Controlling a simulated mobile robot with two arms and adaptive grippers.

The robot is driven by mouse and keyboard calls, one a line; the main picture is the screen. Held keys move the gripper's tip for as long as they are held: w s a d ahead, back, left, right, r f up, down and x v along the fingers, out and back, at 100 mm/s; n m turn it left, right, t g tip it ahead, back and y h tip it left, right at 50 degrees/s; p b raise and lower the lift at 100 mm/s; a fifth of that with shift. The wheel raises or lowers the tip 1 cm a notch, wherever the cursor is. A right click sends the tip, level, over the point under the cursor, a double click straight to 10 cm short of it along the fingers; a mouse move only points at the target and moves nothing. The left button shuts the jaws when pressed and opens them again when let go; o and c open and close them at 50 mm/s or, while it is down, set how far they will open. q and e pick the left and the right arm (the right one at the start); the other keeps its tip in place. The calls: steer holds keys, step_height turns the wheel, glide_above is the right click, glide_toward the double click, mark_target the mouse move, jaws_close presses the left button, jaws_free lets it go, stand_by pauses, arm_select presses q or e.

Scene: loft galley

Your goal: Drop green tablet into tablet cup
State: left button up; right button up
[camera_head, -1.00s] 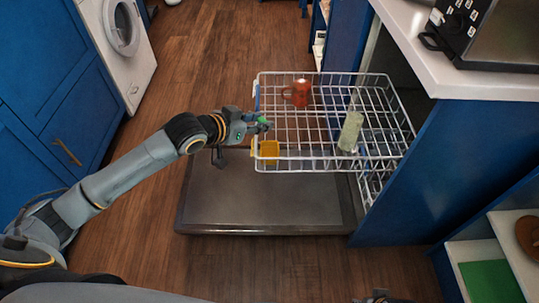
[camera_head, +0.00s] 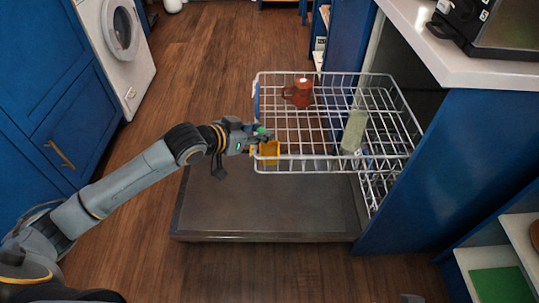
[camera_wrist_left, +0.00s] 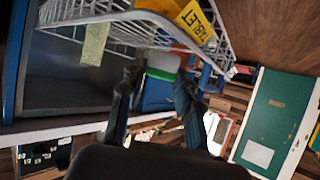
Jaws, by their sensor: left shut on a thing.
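My left gripper (camera_head: 262,139) is shut on the green tablet (camera_head: 261,131) at the front left corner of the rack. The tablet also shows between the fingers in the left wrist view (camera_wrist_left: 162,62). The yellow tablet cup (camera_head: 269,154) hangs at the rack's front left, right beside and slightly below the fingertips. In the left wrist view the cup (camera_wrist_left: 196,22), lettered TABLET, is beyond the fingers at the top. The tablet looks outside the cup; the cup's inside is not clear. A small grey part at the head view's bottom edge may be my right gripper (camera_head: 412,298).
The white wire rack (camera_head: 330,156) is pulled out above the open dishwasher door (camera_head: 270,205). A red-brown mug (camera_head: 298,94) and a pale green glass (camera_head: 354,131) stand in it. A white counter (camera_head: 460,55) is at the right. The floor left of the rack is clear.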

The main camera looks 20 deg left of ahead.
arm_select(q)
steer(key=o, duration=0.9)
steer(key=shift+v, duration=6.05)
steer(key=shift+d+f, duration=0.1)
